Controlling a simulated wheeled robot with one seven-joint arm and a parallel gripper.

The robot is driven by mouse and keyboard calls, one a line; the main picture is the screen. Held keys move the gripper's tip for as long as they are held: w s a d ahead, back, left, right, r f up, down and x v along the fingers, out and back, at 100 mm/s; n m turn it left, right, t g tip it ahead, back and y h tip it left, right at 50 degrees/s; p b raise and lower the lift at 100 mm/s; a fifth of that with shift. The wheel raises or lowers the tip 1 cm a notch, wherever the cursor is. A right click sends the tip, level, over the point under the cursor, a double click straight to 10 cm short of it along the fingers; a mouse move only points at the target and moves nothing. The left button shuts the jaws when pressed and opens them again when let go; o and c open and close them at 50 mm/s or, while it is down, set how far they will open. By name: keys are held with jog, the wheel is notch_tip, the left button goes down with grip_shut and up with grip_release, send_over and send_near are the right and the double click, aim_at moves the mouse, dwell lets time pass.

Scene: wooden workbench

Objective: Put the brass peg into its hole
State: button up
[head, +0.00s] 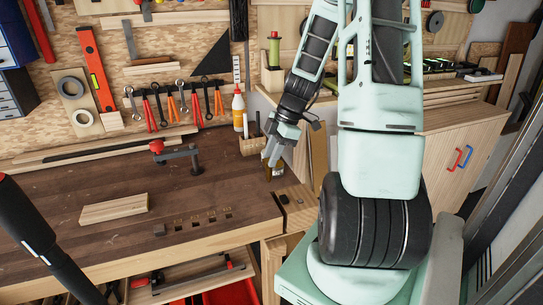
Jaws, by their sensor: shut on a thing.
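My gripper (270,160) hangs fingers down over the right end of the workbench (60,225). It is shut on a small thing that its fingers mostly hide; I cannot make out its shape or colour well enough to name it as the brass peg. A small brownish-yellow thing (276,173) shows just below the fingertips; I cannot tell whether it is held or stands on the bench. No brass peg shows clearly elsewhere. Several small square slots (203,216) run along the bench's front edge; I cannot tell which hole is the peg's.
A pale wooden block (114,208) and a small dark block (159,230) lie on the bench. A clamp with a red knob (175,155) stands further back. A glue bottle (239,111) and a wooden holder (252,145) stand behind my gripper. The bench's middle is mostly clear.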

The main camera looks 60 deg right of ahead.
jog(key=shift+r+p, duration=1.2)
jog(key=shift+r, duration=0.8)
